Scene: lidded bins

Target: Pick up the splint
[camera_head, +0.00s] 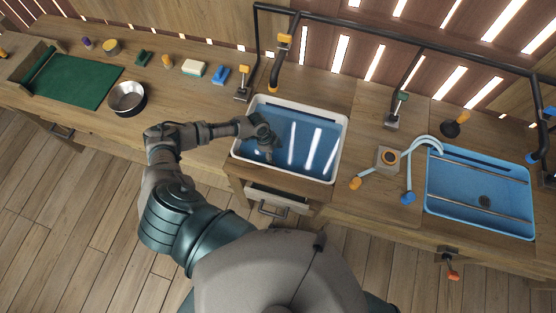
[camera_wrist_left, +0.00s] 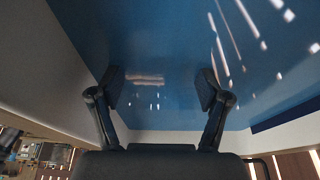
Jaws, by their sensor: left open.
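My left gripper (camera_head: 264,142) is over the left part of a white-rimmed bin (camera_head: 342,150) with a glossy blue inside. In the left wrist view its two fingers (camera_wrist_left: 160,88) are apart, with nothing seen held between them, and they point at the blue surface (camera_wrist_left: 160,35). A faint brownish strip (camera_wrist_left: 146,79) shows between the fingertips; I cannot tell whether it is the splint or a reflection. No splint can be clearly made out in either view. My right gripper is not in view.
A metal bowl (camera_head: 127,97) and a green mat (camera_head: 78,80) are on the left of the bench. A blue tray (camera_head: 480,215) with rails is at the right. A black pipe frame (camera_head: 350,31) runs behind the bin. A drawer (camera_head: 278,200) is below it.

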